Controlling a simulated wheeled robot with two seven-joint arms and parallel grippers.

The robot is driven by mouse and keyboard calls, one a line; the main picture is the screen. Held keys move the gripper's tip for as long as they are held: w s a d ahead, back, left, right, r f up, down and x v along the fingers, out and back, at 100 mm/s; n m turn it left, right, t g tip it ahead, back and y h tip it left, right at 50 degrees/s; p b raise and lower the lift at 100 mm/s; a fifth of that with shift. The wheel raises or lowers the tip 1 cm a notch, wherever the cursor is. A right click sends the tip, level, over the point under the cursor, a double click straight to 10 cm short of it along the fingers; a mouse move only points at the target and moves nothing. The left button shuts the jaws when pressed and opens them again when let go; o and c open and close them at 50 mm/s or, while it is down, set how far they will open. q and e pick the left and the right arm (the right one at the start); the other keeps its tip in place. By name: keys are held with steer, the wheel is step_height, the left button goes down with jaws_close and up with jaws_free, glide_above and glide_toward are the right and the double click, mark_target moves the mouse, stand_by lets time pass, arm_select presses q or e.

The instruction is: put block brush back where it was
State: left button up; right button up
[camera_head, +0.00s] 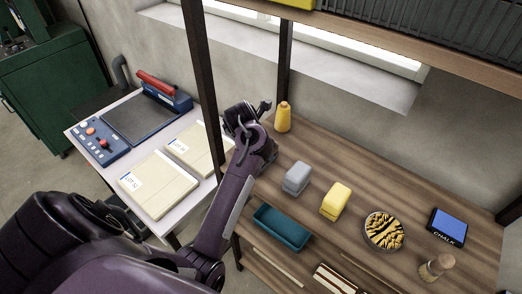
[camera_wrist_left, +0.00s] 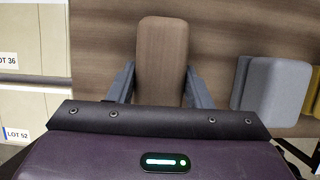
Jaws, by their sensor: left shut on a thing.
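The block brush (camera_wrist_left: 162,55) shows as a brown, rounded wooden block in the left wrist view. It sits between the two fingers of my left gripper (camera_wrist_left: 161,88), which is shut on it, with the wooden tabletop behind it. In the head view my left gripper (camera_head: 246,112) is at the left end of the wooden bench, beside the yellow bottle. The block is not clearly visible there, and its underside is hidden. I cannot tell whether it touches the bench. My right gripper is not in view.
On the bench (camera_head: 320,155) are a yellow bottle (camera_head: 283,117), a grey block (camera_head: 297,178), a yellow block (camera_head: 335,202), a teal tray (camera_head: 282,227), a round dish (camera_head: 384,231), a blue chalk box (camera_head: 447,226) and a round wooden-handled brush (camera_head: 436,267). A dark shelf post (camera_head: 204,90) stands left.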

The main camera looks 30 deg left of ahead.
arm_select(q)
steer(key=shift+s, duration=0.2)
steer(key=o, duration=0.6)
steer(key=shift+o, duration=1.3)
steer(key=shift+s+a+r, duration=0.1)
steer(key=shift+r, duration=0.3)
steer(key=v, duration=1.1)
steer(key=shift+r, duration=0.15)
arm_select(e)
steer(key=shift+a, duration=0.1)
